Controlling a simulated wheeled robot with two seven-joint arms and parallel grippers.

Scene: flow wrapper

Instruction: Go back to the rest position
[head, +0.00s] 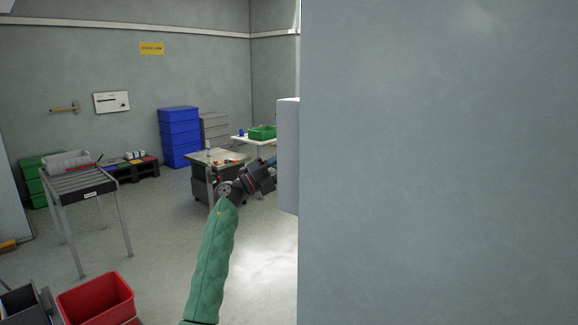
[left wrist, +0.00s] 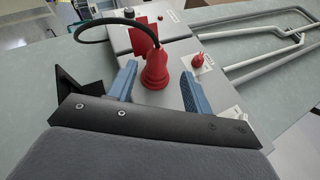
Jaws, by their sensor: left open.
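My left arm, in a green sleeve, reaches up from the bottom of the head view. Its gripper (head: 271,164) is beside a pale grey box (head: 288,155) on the edge of a large grey wall panel. In the left wrist view, the blue fingers of my left gripper (left wrist: 158,88) are apart. A red knob-like part (left wrist: 155,68) shows between them, with a gap on either side; I cannot tell its depth from the fingertips. It sits on a grey box face (left wrist: 185,50) with a black cable loop. My right gripper is not in view.
The grey wall panel (head: 440,160) fills the right of the head view. A roller stand (head: 80,183), a red bin (head: 97,298), a cart (head: 217,157) and blue crates (head: 180,136) stand left and behind. Pale rails (left wrist: 265,45) stick out in the wrist view. Floor between is clear.

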